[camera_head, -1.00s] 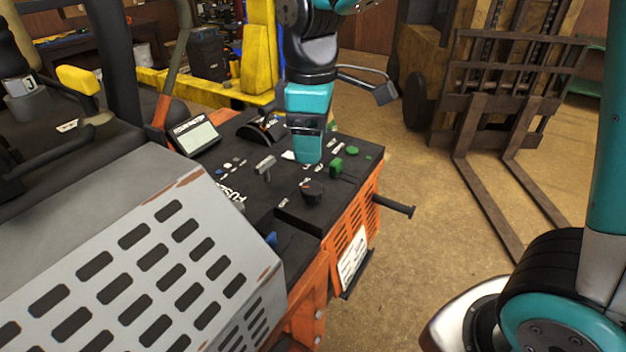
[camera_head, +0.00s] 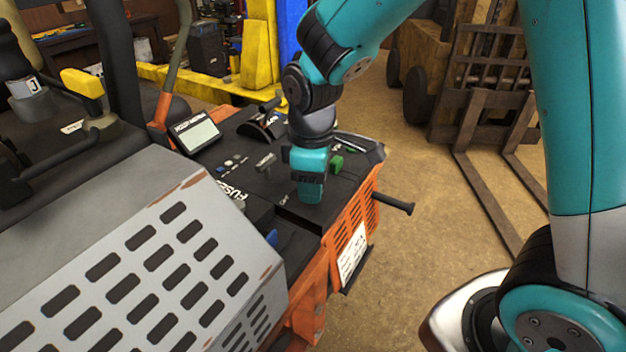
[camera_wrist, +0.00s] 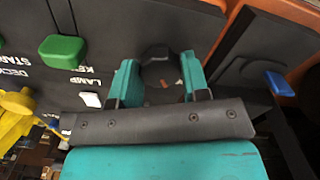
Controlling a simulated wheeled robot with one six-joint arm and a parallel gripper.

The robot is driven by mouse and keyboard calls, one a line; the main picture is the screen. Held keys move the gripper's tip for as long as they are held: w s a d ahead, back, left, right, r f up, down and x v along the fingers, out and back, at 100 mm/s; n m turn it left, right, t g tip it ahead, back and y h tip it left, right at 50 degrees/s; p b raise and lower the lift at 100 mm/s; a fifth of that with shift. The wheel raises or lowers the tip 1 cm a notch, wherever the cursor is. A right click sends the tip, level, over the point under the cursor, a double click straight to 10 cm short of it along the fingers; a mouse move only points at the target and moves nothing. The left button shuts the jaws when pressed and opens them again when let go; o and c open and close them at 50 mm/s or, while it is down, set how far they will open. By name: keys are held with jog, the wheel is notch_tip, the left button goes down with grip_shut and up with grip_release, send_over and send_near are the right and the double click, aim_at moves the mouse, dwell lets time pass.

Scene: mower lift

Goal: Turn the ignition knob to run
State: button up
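The ignition knob (camera_wrist: 160,70) is a round black knob with a small orange mark, on the mower's black control panel (camera_head: 235,165). In the wrist view it sits between the two teal fingers of my gripper (camera_wrist: 160,80), with a dark gap on each side of it. In the head view my gripper (camera_head: 311,190) points down over the knob's place and hides it. The fingers look open around the knob. Whether the fingertips reach down past its top is hard to tell.
A green switch (camera_head: 336,163) stands close behind my gripper; it also shows in the wrist view (camera_wrist: 62,50). A grey lever (camera_head: 265,162), a blue control (camera_head: 272,238) and a screen (camera_head: 198,134) are nearby. A black bar (camera_head: 395,203) sticks out right. A forklift (camera_head: 480,90) stands behind.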

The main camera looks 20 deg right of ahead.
jog(key=c, duration=0.4)
jog(key=shift+o, duration=0.2)
jog(key=m+p, duration=0.1)
jog(key=m, duration=0.5)
jog(key=shift+r, duration=0.1)
jog(key=m, duration=0.5)
jog(key=shift+w+m, duration=0.1)
jog(key=shift+m, duration=0.3)
jog(key=o, duration=0.9)
